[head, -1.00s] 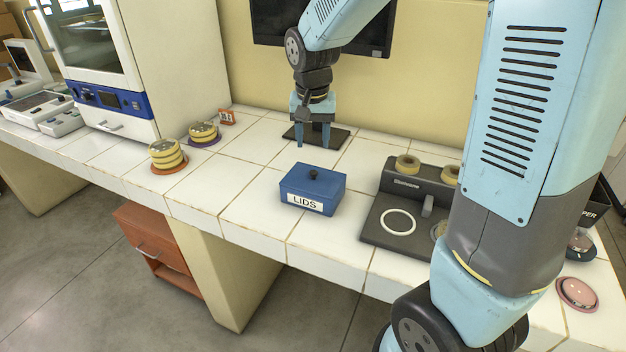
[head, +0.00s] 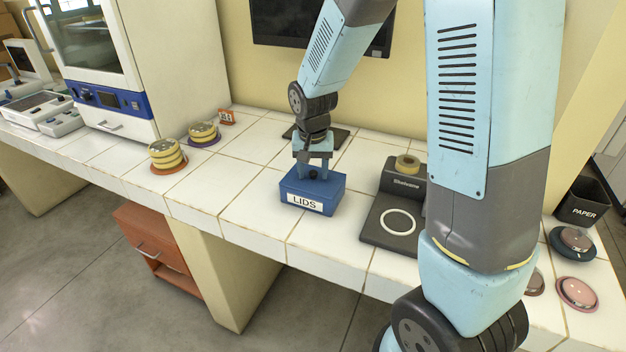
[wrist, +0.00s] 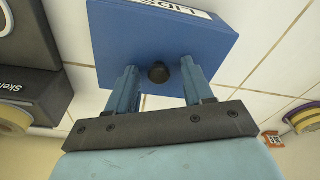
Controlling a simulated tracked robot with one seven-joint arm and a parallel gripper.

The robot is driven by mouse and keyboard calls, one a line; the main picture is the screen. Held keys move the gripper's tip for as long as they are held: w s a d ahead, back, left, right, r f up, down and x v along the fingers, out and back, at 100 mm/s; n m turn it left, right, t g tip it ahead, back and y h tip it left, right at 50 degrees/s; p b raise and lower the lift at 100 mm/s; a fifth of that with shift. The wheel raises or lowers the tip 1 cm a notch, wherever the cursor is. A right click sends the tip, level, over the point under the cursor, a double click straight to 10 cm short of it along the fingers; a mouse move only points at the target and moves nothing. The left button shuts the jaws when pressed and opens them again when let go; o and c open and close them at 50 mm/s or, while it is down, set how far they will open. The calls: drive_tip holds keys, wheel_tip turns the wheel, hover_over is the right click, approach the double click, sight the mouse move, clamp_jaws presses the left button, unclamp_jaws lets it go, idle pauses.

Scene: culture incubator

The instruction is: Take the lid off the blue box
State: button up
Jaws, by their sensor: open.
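The blue box (head: 297,194) labelled LIDS stands on the white tiled bench with its lid (head: 325,186) on. A dark round knob (head: 313,173) sits at the middle of the lid. My gripper (head: 313,168) is open above the lid, with its fingers on either side of the knob. The wrist view shows the knob (wrist: 158,73) between the two open fingers (wrist: 160,80), with a gap on both sides. The box's label (wrist: 175,8) is at the top of that view. I cannot tell whether the fingertips touch the lid.
A dark device (head: 377,232) with a white ring stands just right of the box. Yellow-edged dish stacks (head: 167,157) stand to the left on coloured discs. A monitor (head: 280,25) hangs behind. The bench left of the box is clear.

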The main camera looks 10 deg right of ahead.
clamp_jaws()
idle(0.5)
drive_tip(key=shift+r, duration=0.1)
